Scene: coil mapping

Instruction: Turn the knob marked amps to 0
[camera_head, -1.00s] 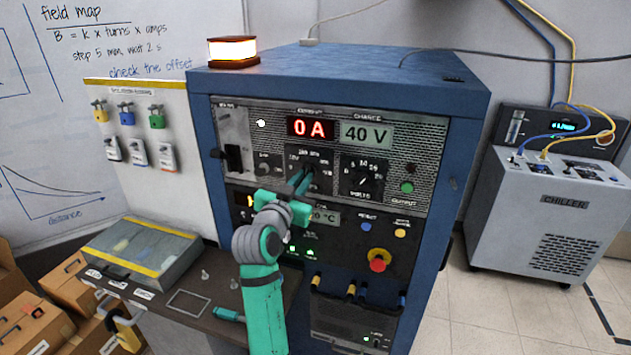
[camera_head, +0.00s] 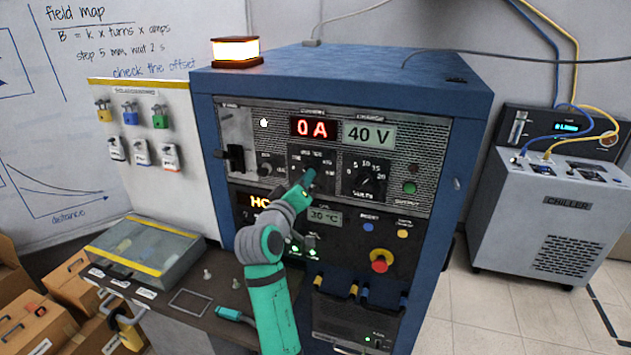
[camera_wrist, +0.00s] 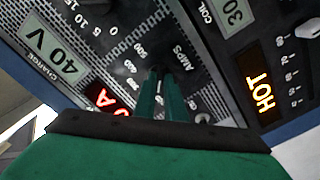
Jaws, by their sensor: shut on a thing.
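The amps dial (camera_head: 298,160) sits in the middle of the panel's upper row, under the red display (camera_head: 313,128), which reads 0 A. My gripper (camera_head: 310,178) has its green fingers at this dial, shut on the amps knob. The fingers hide most of the knob, so I cannot tell where its pointer stands. In the wrist view the fingers (camera_wrist: 160,92) meet the dial, with the AMPS label (camera_wrist: 184,60) beside them and scale numbers around.
The volts knob (camera_head: 367,182) is close to the right, under the charge display (camera_head: 369,134) reading 40 V. A smaller knob (camera_head: 267,167) and a black switch (camera_head: 234,158) are to the left. Below are a lit HOT sign (camera_head: 262,201) and a red emergency button (camera_head: 380,261).

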